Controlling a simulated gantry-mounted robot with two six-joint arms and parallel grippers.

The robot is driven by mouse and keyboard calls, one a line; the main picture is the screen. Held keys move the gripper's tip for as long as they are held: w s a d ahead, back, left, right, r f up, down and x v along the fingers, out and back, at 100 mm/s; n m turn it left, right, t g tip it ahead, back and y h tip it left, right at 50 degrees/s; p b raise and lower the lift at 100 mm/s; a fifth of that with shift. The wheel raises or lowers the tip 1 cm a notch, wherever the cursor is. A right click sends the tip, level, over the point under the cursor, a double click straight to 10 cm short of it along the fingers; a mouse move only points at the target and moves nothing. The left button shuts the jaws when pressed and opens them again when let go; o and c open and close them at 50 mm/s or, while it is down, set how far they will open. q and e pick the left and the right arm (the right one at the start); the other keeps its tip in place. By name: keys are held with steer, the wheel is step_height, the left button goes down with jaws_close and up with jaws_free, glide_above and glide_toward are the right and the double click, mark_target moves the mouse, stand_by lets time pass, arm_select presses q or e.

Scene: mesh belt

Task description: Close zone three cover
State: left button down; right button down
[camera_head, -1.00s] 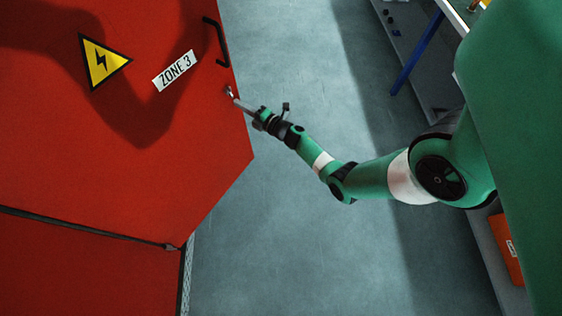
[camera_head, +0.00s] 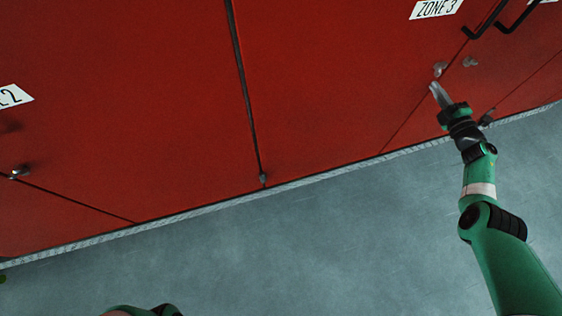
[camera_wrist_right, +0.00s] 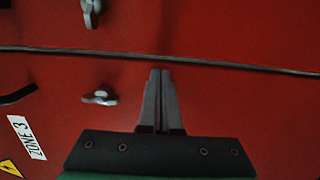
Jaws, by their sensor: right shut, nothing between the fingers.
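The red zone three cover (camera_head: 330,90) lies flush with the neighbouring panel, with a thin seam between them. Its ZONE 3 label (camera_head: 436,8) shows at the top of the head view and also at the left of the wrist view (camera_wrist_right: 27,137). A small metal latch (camera_head: 440,69) sits on the cover beside the seam; it also shows in the wrist view (camera_wrist_right: 99,96). My right gripper (camera_head: 434,87) is shut and empty, its tips just below this latch. In the wrist view its fingertips (camera_wrist_right: 160,71) are just short of the seam. My left gripper is not in view.
A second latch (camera_head: 470,62) sits on the neighbouring panel across the seam. Black handles (camera_head: 482,29) stick out at the upper right. A hinge (camera_head: 263,179) is at the cover's lower left corner. The grey floor (camera_head: 340,240) in front is clear.

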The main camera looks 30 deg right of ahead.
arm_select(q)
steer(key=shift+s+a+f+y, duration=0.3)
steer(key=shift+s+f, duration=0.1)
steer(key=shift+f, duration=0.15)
arm_select(e)
steer(key=shift+w+f, duration=0.15)
steer(key=shift+f, duration=0.3)
